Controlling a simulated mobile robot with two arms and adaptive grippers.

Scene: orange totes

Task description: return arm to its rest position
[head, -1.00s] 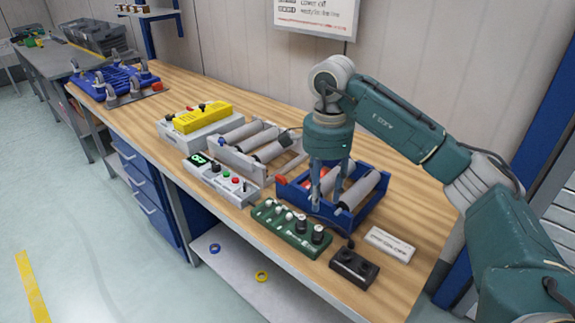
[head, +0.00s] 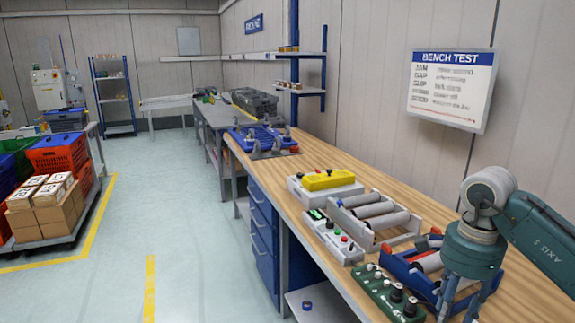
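My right arm comes in from the right edge over the wooden bench (head: 330,172). My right gripper (head: 457,312) points down at the blue roller frame (head: 404,268), in front of it from this view. Its two fingers look apart, but their tips run to the bottom edge and any grip is hidden. My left arm and gripper are not in view.
On the bench are a green control box (head: 386,292), a white box with buttons (head: 334,238), a grey roller unit (head: 372,218) and a yellow-topped box (head: 327,180). A loaded cart (head: 45,238) stands on the left. The floor between is clear.

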